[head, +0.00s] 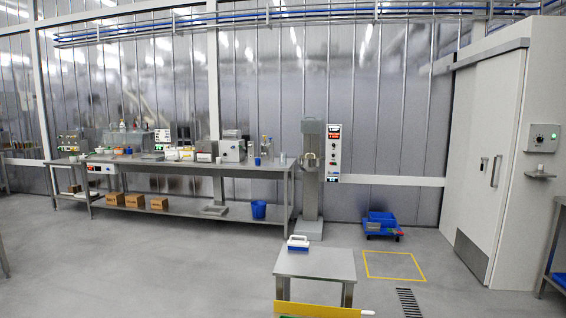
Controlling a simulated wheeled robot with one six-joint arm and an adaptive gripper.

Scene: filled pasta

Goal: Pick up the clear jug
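Small clear vessels stand near the right end of the long steel bench (240,171) against the back wall. A taller clear vessel (266,147) stands right of a grey box-shaped machine and looks like the clear jug, but it is too small to be sure. A blue cup (257,161) is just in front of it. A smaller greyish clear vessel (283,158) stands to its right, near the bench end. My gripper is not in view, so its state does not show.
A small steel table (318,265) with a white-handled item (298,243) stands in front, with a yellow panel (320,310) at its foot. A tall steel machine (312,175) stands right of the bench. A blue crate cart (381,226) is farther right. The left floor is open.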

